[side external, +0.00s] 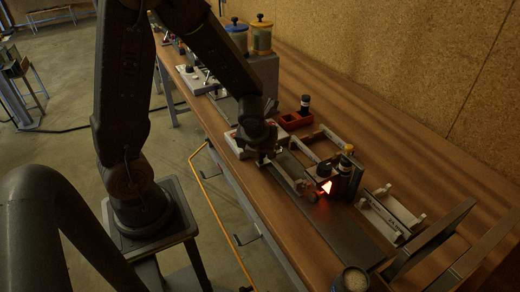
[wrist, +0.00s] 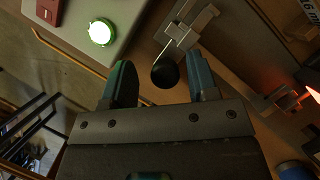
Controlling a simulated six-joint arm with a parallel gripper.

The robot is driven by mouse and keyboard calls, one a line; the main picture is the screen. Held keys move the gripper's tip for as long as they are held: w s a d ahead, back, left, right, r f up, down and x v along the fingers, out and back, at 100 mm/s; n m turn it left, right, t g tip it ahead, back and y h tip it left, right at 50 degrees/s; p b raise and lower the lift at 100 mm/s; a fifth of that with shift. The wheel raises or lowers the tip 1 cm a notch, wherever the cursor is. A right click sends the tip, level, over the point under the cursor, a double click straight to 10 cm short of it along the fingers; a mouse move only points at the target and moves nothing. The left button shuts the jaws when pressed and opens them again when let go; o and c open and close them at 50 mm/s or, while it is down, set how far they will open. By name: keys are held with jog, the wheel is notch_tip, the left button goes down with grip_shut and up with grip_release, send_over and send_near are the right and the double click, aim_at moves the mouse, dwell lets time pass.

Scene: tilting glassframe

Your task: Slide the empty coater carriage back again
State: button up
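My gripper (wrist: 160,62) is open in the wrist view, its two fingers apart. A round black knob (wrist: 166,72) on a thin rod shows between the fingers and beyond them; I cannot tell if either touches it. The rod runs to a metal bracket (wrist: 184,30). In the side view my gripper (side external: 262,160) points down at the near left end of a railed frame. A dark upright block (side external: 348,180), which may be the coater carriage, stands farther right on that frame beside a red glow. The gripper's fingers are hard to make out there.
In the wrist view a pale box with a lit green button (wrist: 101,32) lies at upper left. In the side view a red block (side external: 290,121) with a dark bottle is behind the gripper. A white-ended rack (side external: 390,212) stands at right.

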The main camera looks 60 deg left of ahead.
jog(key=v, duration=1.4)
jog(key=shift+f, duration=0.1)
jog(key=s+d+r+n+t+h, duration=0.1)
jog(key=s+d+r+n, duration=0.2)
jog(key=n, duration=1)
jog(key=s+d+r+n+t+h, duration=0.1)
jog(key=s+d+r+n, duration=0.3)
jog(key=n, duration=1)
jog(key=shift+s+t+h, duration=0.3)
jog(key=shift+s+h, duration=0.3)
